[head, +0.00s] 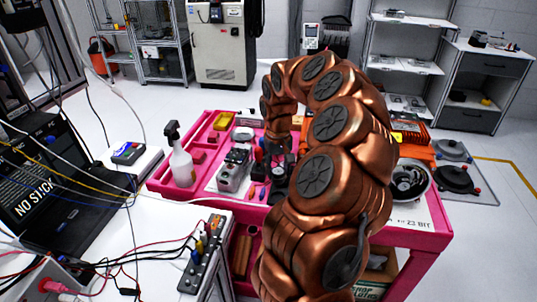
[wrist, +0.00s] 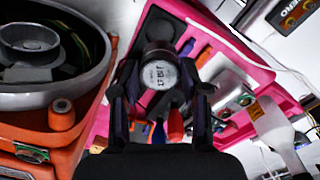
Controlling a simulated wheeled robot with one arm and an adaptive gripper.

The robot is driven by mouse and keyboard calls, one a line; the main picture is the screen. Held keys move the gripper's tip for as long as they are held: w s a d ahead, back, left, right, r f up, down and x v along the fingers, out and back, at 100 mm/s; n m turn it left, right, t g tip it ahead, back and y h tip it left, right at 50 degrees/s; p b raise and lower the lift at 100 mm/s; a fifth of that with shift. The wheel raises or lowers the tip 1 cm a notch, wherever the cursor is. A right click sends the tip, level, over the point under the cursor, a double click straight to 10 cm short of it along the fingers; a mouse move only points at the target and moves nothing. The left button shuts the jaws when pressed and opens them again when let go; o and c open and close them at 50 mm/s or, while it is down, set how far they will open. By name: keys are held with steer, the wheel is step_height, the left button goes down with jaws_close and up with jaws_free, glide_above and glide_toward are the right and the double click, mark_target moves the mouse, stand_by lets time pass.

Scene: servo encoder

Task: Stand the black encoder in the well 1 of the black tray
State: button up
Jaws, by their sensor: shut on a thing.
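My gripper (wrist: 160,88) is shut on the black encoder (wrist: 160,72), a short dark cylinder with a pale printed face turned to the wrist camera. The fingers stand on either side of it. Just beyond it in the wrist view lies the black tray (wrist: 183,36), with a dark round well partly showing. The encoder overlaps the near part of the tray in that view. I cannot tell whether it touches the tray or which well is well 1. In the head view my gripper (head: 277,160) is over the pink cart, and my arm hides much around it.
The pink cart (head: 180,193) is crowded. A spray bottle (head: 180,160) and a grey machine part (head: 234,170) stand left of my gripper. A round metal housing (head: 409,180) is at the right. Screwdrivers (wrist: 175,125) lie near the fingers, and an orange unit (wrist: 62,118) is close by.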

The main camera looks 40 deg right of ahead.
steer(key=shift+d+f, duration=0.1)
steer(key=shift+d, duration=0.1)
steer(key=shift+f, duration=0.1)
steer(key=shift+f, duration=3.15)
steer(key=shift+b, duration=0.3)
steer(key=shift+a+b, duration=0.1)
steer(key=shift+b, duration=0.4)
steer(key=shift+f+b, duration=0.7)
steer(key=o, duration=1.2)
